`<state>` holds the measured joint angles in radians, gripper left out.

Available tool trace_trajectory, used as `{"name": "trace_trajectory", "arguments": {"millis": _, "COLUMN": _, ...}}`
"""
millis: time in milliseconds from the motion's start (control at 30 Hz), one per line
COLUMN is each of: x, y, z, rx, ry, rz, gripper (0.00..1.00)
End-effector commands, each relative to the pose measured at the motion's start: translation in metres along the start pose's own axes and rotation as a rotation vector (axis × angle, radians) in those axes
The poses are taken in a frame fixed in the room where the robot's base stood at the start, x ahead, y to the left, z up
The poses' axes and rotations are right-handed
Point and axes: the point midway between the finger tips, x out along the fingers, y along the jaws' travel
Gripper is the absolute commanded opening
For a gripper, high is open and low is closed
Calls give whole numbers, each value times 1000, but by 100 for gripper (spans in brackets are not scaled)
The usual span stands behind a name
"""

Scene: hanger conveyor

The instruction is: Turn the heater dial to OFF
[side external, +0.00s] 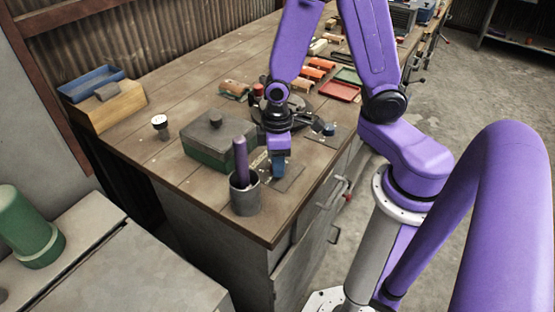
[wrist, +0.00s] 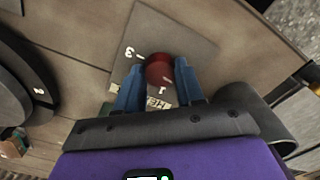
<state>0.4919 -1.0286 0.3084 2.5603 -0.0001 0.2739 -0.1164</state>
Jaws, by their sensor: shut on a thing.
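The heater dial (wrist: 158,66) is a red round knob on a grey plate (wrist: 185,35) in the wrist view. The plate carries a "3", a "1" and a partly covered label that seems to read HEATER. My gripper (wrist: 160,75) has its two blue fingers on either side of the knob, closed on it. In the side view my gripper (side external: 278,166) points down at the plate (side external: 290,177) near the bench's front corner. The fingers hide the dial there. I cannot make out the dial's pointer or an OFF mark.
A grey cup (side external: 245,198) with a purple rod (side external: 240,158) stands close beside my gripper. A green box with a grey lid (side external: 212,132) is left of it. Another plate with a blue knob (side external: 329,129) lies behind. The bench's left part is mostly clear.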

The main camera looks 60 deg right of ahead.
Motion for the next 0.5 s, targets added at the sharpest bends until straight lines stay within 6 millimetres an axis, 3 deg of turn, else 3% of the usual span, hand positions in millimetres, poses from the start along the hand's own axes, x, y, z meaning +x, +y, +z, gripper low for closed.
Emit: {"name": "trace_trajectory", "arguments": {"millis": 500, "x": 0, "y": 0, "z": -2, "rx": -148, "ry": 5, "rz": 1, "gripper": 7}}
